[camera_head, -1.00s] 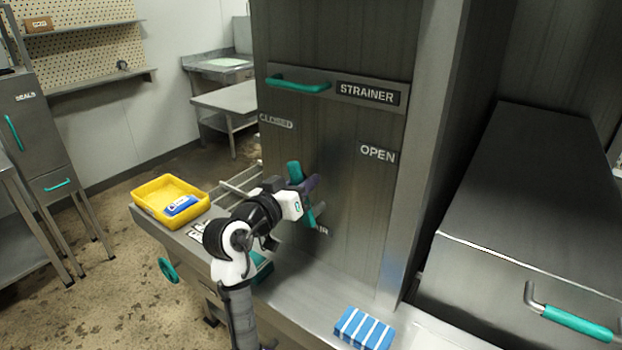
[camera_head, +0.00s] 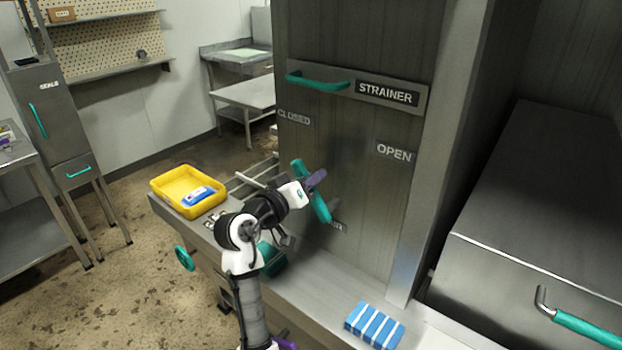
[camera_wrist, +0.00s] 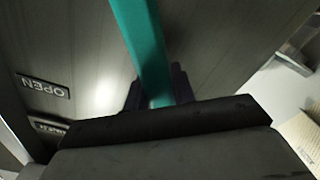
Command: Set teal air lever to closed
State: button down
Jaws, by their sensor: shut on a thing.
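The teal air lever (camera_head: 321,206) is on the dark metal panel (camera_head: 365,200) below the STRAINER drawer. It leans, with its upper end toward the left, the side of the CLOSED label (camera_head: 295,118). The OPEN label (camera_head: 394,152) is on the right. My gripper (camera_head: 315,180) is at the lever's middle, its fingers shut on it. In the wrist view the teal bar (camera_wrist: 143,45) runs down between the two dark fingers (camera_wrist: 160,92). The lever's pivot is partly hidden, and the label under it is only partly readable.
A yellow tray (camera_head: 160,190) with a blue item (camera_head: 198,196) stands left on the steel bench. A blue-and-white striped block (camera_head: 374,325) lies at the bench's front. The STRAINER handle (camera_head: 318,84) juts out above. A steel box with a teal handle (camera_head: 590,332) is at the right.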

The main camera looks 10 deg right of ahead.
jog(key=c, duration=1.2)
grip_release()
jog(key=shift+a, duration=0.1)
jog(key=shift+o, duration=0.2)
jog(key=b+v, duration=0.4)
jog(key=v, duration=0.9)
jog(key=shift+s+a, duration=0.25)
